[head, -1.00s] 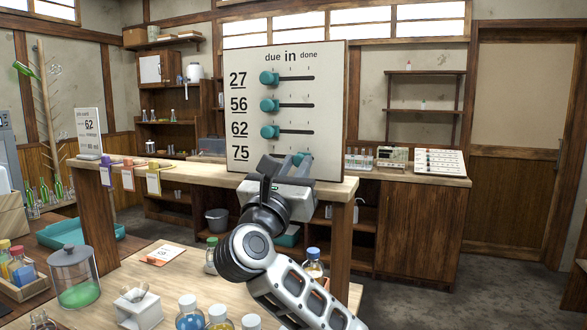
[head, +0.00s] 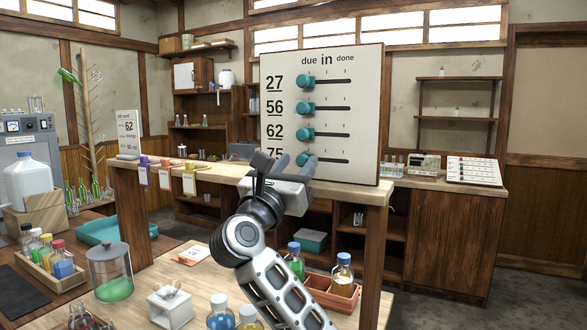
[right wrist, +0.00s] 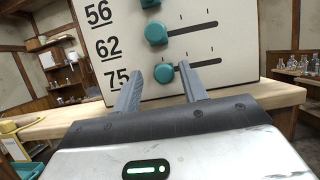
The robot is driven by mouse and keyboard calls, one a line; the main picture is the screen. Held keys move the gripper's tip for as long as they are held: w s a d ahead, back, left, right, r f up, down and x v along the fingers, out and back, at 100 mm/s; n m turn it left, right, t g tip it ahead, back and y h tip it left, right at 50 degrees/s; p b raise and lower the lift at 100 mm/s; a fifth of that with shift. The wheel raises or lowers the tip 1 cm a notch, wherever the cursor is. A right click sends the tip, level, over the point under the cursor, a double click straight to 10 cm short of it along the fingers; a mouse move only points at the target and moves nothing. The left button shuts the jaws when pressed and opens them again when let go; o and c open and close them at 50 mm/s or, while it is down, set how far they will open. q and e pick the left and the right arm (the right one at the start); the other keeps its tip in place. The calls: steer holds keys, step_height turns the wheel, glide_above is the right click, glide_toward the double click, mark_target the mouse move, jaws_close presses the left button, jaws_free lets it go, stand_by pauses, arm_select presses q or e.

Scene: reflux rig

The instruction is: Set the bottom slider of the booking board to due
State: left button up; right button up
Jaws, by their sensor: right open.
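The white booking board (head: 363,110) stands on the raised counter shelf, with due, in and done marked along its top. Its bottom slider (head: 309,161), a teal knob in the row of 75, is at the left end of its track, under due and in line with the three knobs above. My right gripper (head: 281,164) is open in front of the board's lower part. In the right wrist view the bottom slider (right wrist: 163,73) shows between the two fingertips (right wrist: 160,68), with nothing gripped. The row's number is partly covered by a finger in the head view. My left gripper is out of view.
The wooden shelf (head: 345,187) runs under the board. Coloured tags (head: 166,175) hang from its edge at left. Bottles (head: 342,272), a lidded jar (head: 111,270) and a white block (head: 170,306) stand on the lower bench close to my arm.

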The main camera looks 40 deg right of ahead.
steer(key=b+v, duration=0.4)
steer(key=v, duration=1.2)
